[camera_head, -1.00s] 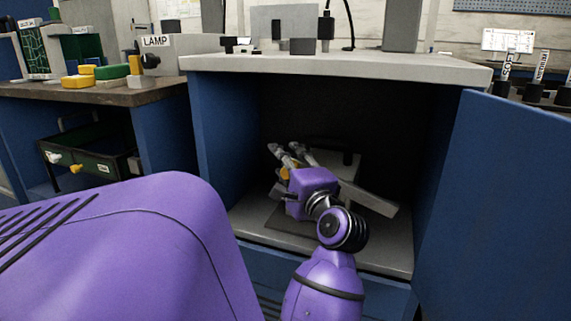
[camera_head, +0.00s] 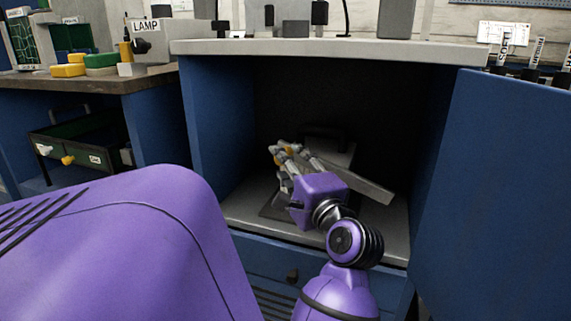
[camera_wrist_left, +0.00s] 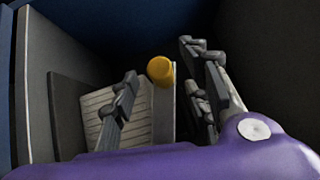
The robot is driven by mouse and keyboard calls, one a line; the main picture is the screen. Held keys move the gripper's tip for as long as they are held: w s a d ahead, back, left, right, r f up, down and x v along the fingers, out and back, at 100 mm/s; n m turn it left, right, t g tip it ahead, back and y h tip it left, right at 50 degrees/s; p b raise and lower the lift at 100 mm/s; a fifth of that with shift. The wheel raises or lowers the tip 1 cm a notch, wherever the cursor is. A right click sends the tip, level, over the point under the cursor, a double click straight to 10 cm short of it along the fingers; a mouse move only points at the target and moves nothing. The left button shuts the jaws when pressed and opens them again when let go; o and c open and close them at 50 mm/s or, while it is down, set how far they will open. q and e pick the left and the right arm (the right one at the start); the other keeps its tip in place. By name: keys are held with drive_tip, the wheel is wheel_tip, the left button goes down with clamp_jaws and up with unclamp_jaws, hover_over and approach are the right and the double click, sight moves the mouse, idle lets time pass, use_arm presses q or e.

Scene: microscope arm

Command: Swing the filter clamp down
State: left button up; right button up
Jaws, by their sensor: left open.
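My left gripper (camera_head: 288,152) is inside the open blue cabinet (camera_head: 213,120), low over its floor. In the left wrist view the gripper (camera_wrist_left: 160,66) is open, with its two fingers apart. A yellow round knob or cap (camera_wrist_left: 160,72) shows between the fingers, with a pale upright bar (camera_wrist_left: 163,115) below it. I cannot tell whether a finger touches the knob. A grey slanted bar (camera_head: 362,182) lies to the right of my wrist in the head view. I cannot tell for sure which part is the filter clamp. My right gripper is not in view.
The cabinet door (camera_head: 500,180) stands open on the right. A grey worktop (camera_head: 380,52) covers the cabinet. A dark mat (camera_wrist_left: 70,110) and ribbed plate (camera_wrist_left: 100,105) are beside the left finger. A lamp box (camera_head: 160,48) stands on the left bench.

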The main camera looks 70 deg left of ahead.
use_arm(q)
drive_tip(key=shift+d+f, duration=0.3)
drive_tip(key=shift+d, duration=0.5)
drive_tip(key=shift+d+f, duration=0.25)
drive_tip(key=shift+d, duration=0.5)
